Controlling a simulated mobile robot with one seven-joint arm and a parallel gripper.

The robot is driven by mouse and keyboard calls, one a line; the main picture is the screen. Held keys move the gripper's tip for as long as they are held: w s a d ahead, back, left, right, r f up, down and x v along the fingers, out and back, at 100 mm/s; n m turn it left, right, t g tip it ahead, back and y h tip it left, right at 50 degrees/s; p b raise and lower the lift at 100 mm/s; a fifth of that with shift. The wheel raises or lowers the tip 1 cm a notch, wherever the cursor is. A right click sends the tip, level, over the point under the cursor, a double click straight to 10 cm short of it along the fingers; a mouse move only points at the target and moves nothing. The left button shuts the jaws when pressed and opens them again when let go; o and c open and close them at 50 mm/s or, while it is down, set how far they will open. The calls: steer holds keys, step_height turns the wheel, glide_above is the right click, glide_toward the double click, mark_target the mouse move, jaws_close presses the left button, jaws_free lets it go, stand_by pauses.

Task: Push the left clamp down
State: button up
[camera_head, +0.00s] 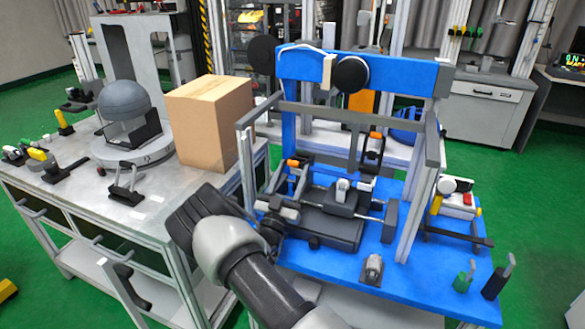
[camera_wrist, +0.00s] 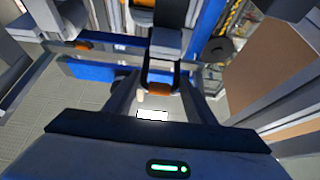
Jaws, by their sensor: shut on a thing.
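The left clamp, a dark toggle clamp with an orange tip (camera_head: 293,163), is at the left of the blue drop tower (camera_head: 345,258) in the head view. In the wrist view its orange tip (camera_wrist: 160,91) and dark frame lie between my fingers. My gripper (camera_wrist: 158,98) is shut on this clamp. In the head view my arm reaches in from the bottom, and its links hide my fingertips. The other clamp (camera_head: 374,137), also orange-tipped, stands upright farther right and back.
A cardboard box (camera_head: 208,125) stands just left of the tower on the metal table (camera_head: 95,195). Grey uprights (camera_head: 420,195) frame the tower's work area. A dark fixture (camera_head: 330,215) lies in the middle of the blue base. Small tools (camera_head: 497,275) stand at its right front.

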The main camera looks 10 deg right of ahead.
steer(key=shift+w+d+f, duration=0.15)
steer(key=shift+f, duration=0.2)
steer(key=o, duration=1.3)
steer(key=shift+w+f, duration=0.1)
steer(key=s+a+p, duration=0.2)
steer(key=s+a, duration=0.5)
steer(key=s, duration=0.4)
steer(key=shift+a+f, duration=0.15)
steer(key=shift+f, duration=0.1)
